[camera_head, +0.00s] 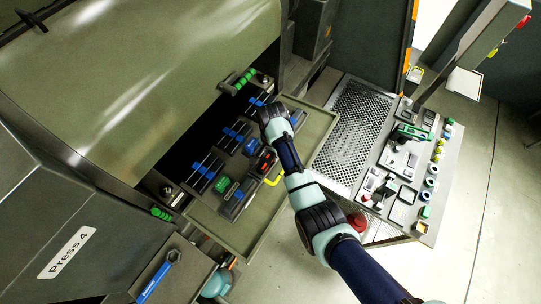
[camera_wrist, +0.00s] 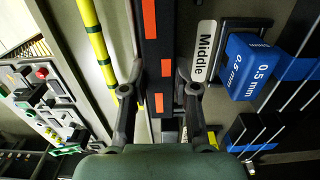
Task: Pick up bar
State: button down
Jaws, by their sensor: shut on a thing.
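In the wrist view my gripper (camera_wrist: 159,85) has its two dark fingers on either side of a dark bar (camera_wrist: 150,50) with orange marks. The bar runs up the picture between the fingertips, and the gripper is shut on it. In the head view my arm reaches over the tray (camera_head: 250,240) in front of the press. There the wrist hides much of the grip, so the bar does not show clearly.
A yellow pole (camera_wrist: 97,45) is to the left of the bar. A control panel (camera_head: 408,185) with buttons stands right of the tray. The press drum (camera_head: 150,70) overhangs behind.

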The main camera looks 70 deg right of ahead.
jog(key=shift+s+f, duration=0.1)
notch_tip(320, 180, up, 20)
jog(key=p, duration=1)
